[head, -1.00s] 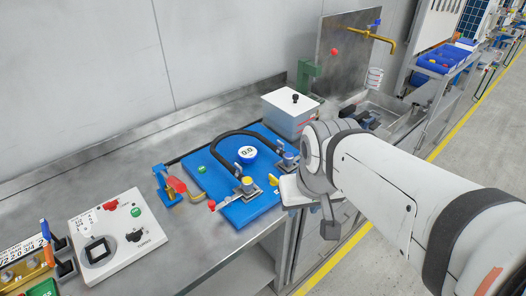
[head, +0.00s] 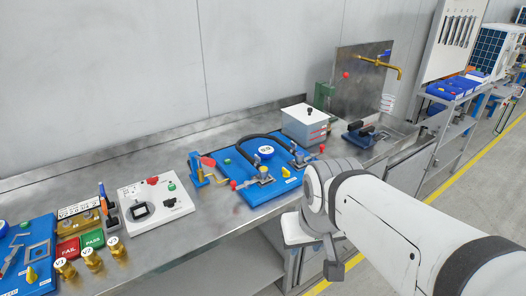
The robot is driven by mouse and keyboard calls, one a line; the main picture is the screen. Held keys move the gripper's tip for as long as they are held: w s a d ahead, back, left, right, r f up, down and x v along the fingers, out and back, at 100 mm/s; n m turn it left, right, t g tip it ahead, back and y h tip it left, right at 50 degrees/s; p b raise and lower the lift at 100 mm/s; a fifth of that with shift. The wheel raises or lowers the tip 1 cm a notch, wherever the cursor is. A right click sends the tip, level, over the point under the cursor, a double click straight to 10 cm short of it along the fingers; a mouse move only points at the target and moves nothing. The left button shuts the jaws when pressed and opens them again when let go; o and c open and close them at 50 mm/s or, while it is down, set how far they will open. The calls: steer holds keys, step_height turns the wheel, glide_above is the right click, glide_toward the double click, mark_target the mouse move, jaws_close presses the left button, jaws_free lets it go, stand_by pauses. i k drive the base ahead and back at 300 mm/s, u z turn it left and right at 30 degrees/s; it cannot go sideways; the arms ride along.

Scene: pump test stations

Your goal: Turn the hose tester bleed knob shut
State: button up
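The hose tester is a blue board (head: 262,192) on the steel bench, with a black hose (head: 250,138) looped between two metal clamp fittings. A round gauge (head: 265,150) reading about 0.0 sits in the middle. A small yellow knob (head: 286,172) stands at the board's front right; it may be the bleed knob, but its label is too small to read. A red knob (head: 234,185) is at the front left and a green button (head: 227,161) behind it.
Left of the board are a blue clamp with red handle (head: 203,168), a white tester box (head: 155,207), PASS and FAIL blocks and several brass weights. A grey box (head: 305,125) and a sink area lie right. The aisle right of the bench is clear.

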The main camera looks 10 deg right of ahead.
mark_target(286, 173)
steer(key=u, duration=0.05)
steer(key=i, duration=0.95)
steer(key=u, duration=0.05)
